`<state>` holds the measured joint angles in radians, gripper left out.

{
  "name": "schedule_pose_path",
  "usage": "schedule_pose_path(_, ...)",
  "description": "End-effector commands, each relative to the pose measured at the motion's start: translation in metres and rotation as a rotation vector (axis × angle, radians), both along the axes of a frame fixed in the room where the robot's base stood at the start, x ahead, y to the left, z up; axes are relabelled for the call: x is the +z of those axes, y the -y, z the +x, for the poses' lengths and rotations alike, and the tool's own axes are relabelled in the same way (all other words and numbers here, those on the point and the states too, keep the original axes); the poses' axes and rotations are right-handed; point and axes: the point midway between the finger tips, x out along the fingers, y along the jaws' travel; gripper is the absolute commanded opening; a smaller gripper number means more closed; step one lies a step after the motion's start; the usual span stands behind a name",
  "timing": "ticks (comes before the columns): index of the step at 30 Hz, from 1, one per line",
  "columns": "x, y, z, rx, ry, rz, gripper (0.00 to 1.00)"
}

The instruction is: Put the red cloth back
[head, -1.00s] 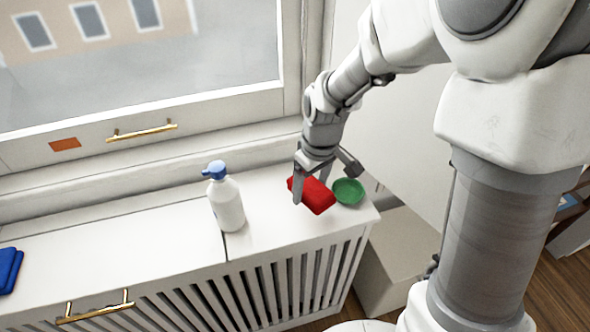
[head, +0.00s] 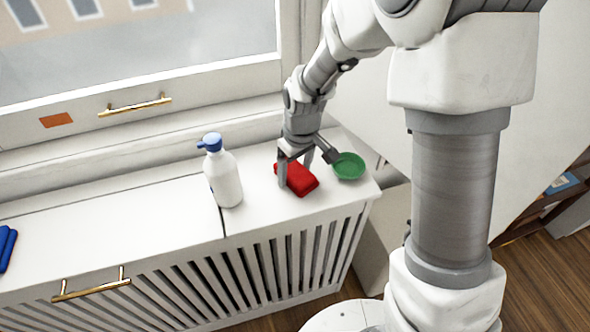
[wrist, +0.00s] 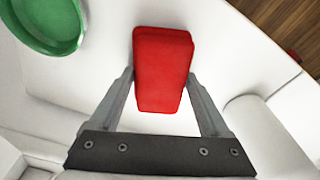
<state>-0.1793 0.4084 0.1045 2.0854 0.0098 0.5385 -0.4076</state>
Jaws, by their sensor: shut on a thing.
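The red cloth (head: 300,178) is a folded block on the white cabinet top, between the white bottle and the green dish. It also shows in the wrist view (wrist: 162,68). My gripper (head: 307,168) points down over it and is shut on it, with one finger along each side in the wrist view (wrist: 161,77). The cloth is at or just above the surface; I cannot tell whether it touches. The fingers and wrist hide part of its far side in the head view.
A green dish (head: 349,167) lies just right of the cloth. A white bottle with a blue pump (head: 224,178) stands to its left. A blue cloth (head: 6,248) lies at the far left. The cabinet top (head: 120,230) between bottle and blue cloth is clear. A window is behind.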

Motion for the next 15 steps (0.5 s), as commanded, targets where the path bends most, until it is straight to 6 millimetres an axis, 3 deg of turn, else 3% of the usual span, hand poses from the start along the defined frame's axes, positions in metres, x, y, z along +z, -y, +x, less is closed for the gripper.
schedule_pose_path(1, -0.002, 0.0, 0.0, 0.0, 0.0, 0.0, 0.82)
schedule_pose_path(4, -0.001, 0.0, 0.0, 0.0, -0.001, -0.001, 1.0)
schedule_pose_path(11, -0.001, 0.0, 0.0, 0.0, -0.001, -0.001, 1.0)
schedule_pose_path(15, 0.01, 0.0, 0.0, 0.0, 0.001, 0.0, 1.0)
